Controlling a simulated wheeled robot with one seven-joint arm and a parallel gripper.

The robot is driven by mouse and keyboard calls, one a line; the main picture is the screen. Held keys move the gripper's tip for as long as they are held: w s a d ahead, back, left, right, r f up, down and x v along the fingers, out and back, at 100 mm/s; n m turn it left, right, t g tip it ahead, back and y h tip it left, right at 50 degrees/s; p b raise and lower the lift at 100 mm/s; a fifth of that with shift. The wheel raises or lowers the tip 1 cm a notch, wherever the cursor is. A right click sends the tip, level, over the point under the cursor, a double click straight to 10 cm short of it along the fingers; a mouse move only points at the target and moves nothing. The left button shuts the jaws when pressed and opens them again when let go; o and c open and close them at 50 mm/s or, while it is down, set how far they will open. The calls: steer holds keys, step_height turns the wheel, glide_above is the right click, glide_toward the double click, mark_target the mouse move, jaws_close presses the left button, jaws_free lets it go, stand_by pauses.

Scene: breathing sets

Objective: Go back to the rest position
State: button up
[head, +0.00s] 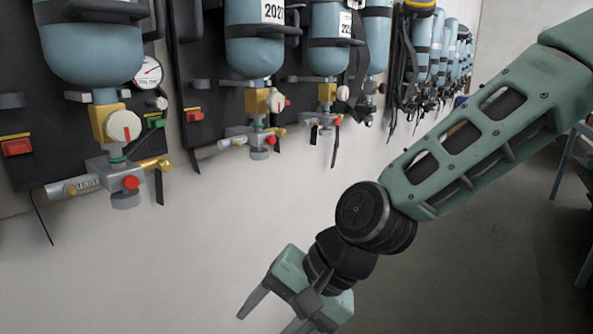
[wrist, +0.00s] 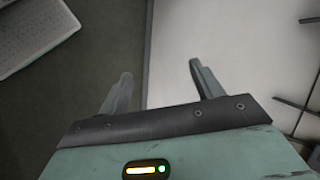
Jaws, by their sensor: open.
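My gripper (head: 268,318) hangs at the bottom middle of the head view, in front of the pale wall and below the breathing sets. Its fingers are spread apart and nothing is between them. In the wrist view my gripper (wrist: 160,88) also shows two separated fingers with empty space between. My green arm comes in from the right of the head view and bends down at a black joint. The nearest breathing set (head: 92,50) is a blue cylinder with a valve, gauge and red knob, at the upper left, apart from my gripper.
More blue breathing sets (head: 254,45) hang in a row along the wall (head: 210,240), running away to the upper right. Grey floor (head: 470,270) lies open at the right. A pale ribbed object (wrist: 35,30) shows at the wrist view's upper left. Thin blue-grey legs (head: 565,160) stand at the right edge.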

steer(key=s+d+n+h, duration=0.3)
steer(key=s+d+n, duration=0.2)
steer(key=d, duration=0.3)
steer(key=s+d+n+h, duration=0.3)
steer(key=s+d+n, duration=0.2)
steer(key=d, duration=0.4)
steer(key=shift+s+d+r+h, duration=0.15)
steer(key=shift+s+r+h, duration=0.2)
steer(key=shift+s, duration=0.4)
